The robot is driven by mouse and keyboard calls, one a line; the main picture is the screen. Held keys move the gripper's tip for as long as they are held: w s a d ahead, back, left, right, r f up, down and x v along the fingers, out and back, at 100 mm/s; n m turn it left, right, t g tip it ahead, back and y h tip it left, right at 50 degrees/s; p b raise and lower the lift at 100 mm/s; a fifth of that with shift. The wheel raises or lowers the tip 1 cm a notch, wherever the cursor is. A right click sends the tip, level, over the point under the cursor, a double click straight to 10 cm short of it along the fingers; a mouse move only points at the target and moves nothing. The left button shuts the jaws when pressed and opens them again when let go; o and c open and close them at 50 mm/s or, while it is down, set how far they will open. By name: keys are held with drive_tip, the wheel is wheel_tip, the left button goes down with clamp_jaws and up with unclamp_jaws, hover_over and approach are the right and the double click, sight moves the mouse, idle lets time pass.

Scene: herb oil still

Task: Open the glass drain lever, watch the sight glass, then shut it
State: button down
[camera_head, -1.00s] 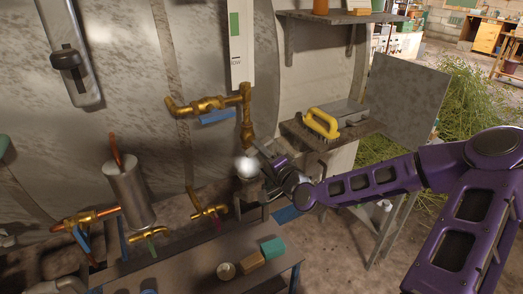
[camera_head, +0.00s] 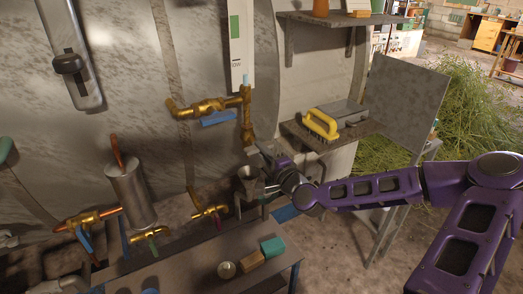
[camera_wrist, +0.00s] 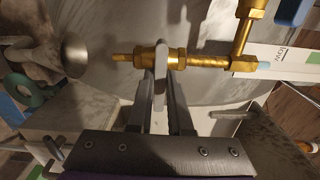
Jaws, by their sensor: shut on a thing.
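The sight glass stands in front of a white panel (camera_head: 241,45) with a green band and a "LOW" mark. A short light-blue stretch shows at the foot of the glass (camera_head: 246,79), and in the wrist view (camera_wrist: 288,68). Below it hangs the brass drain valve (camera_head: 247,128), also in the wrist view (camera_wrist: 200,61). The pale grey drain lever (camera_wrist: 161,74) sits crosswise to the valve. My gripper (camera_wrist: 160,90) is shut on it; in the head view my gripper (camera_head: 257,160) is small and dark. No white plume shows at the outlet.
A metal cup (camera_head: 248,183) sits below the outlet. A brass cross-pipe with a blue lever (camera_head: 218,118) is to the upper left. A bench (camera_head: 190,265) with small blocks stands below.

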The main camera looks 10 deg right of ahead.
drive_tip(key=c, duration=0.8)
unclamp_jaws()
drive_tip(key=shift+c, duration=0.2)
drive_tip(key=p+v, duration=0.7)
drive_tip(key=v, duration=1)
drive_tip(key=shift+s+p, duration=0.2)
drive_tip(key=shift+p, duration=0.15)
